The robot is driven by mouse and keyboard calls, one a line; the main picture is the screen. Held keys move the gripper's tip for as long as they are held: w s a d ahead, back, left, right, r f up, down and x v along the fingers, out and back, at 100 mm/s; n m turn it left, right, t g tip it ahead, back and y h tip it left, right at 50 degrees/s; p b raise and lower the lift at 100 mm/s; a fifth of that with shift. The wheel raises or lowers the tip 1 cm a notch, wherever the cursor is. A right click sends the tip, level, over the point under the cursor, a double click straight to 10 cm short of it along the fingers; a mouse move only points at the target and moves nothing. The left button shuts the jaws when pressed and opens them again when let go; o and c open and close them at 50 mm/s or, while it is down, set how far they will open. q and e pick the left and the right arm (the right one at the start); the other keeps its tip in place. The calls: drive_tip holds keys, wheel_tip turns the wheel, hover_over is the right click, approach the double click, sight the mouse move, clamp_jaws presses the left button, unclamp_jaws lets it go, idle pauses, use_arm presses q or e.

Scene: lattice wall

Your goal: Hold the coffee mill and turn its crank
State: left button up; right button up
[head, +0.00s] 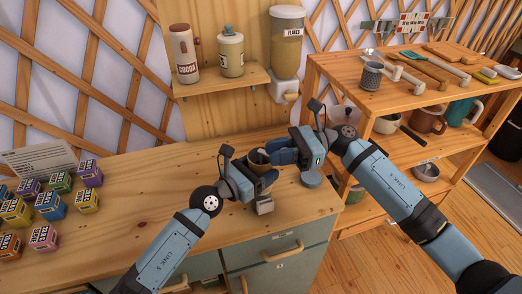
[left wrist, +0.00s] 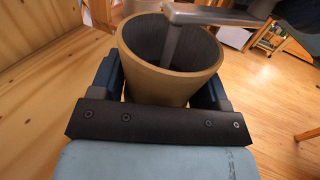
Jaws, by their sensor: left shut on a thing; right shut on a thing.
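The coffee mill (head: 259,158) is a tan cylinder with a dark open top, held above the wooden counter in the head view. In the left wrist view the mill (left wrist: 168,82) fills the middle, with one finger on each side. My left gripper (head: 256,172) is shut on its body. The grey metal crank (left wrist: 215,17) rises from the mill's centre and bends off to the right over the rim. My right gripper (head: 281,152) is shut at the crank's outer end, beside the mill top. The crank's knob is hidden by the fingers.
Several coloured boxes (head: 47,203) stand at left. A wooden rack (head: 400,100) stands right.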

drive_tip(key=o, duration=1)
drive_tip(key=shift+c, duration=0.2)
drive_tip(key=v, duration=0.7)
idle(0.8)
